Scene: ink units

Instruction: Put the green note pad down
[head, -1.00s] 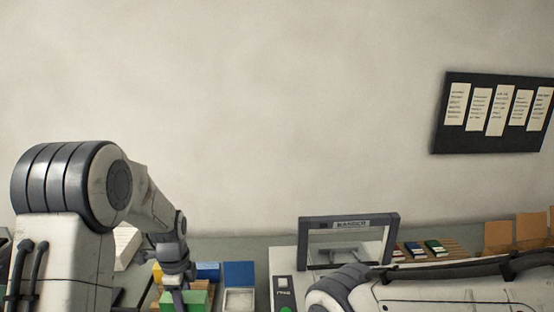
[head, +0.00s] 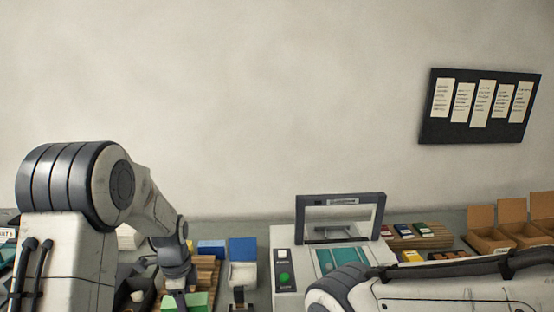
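The green note pad (head: 190,301) shows at the bottom edge of the head view, cut off below. My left gripper (head: 180,297) points down at it, with a dark finger in front of the pad. The gripper appears shut on the pad, which keeps its place at the fingers while the table shifts in view. Whether the pad touches anything beneath is hidden. My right arm crosses the lower right; its gripper is out of view.
Behind the pad are a slatted wooden tray (head: 206,272), a blue block (head: 211,247) and a blue-lidded box (head: 243,249). A white machine with a raised frame (head: 340,197) stands centre. Small pads lie on a wooden rack (head: 435,240); open cardboard boxes (head: 490,239) stand right.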

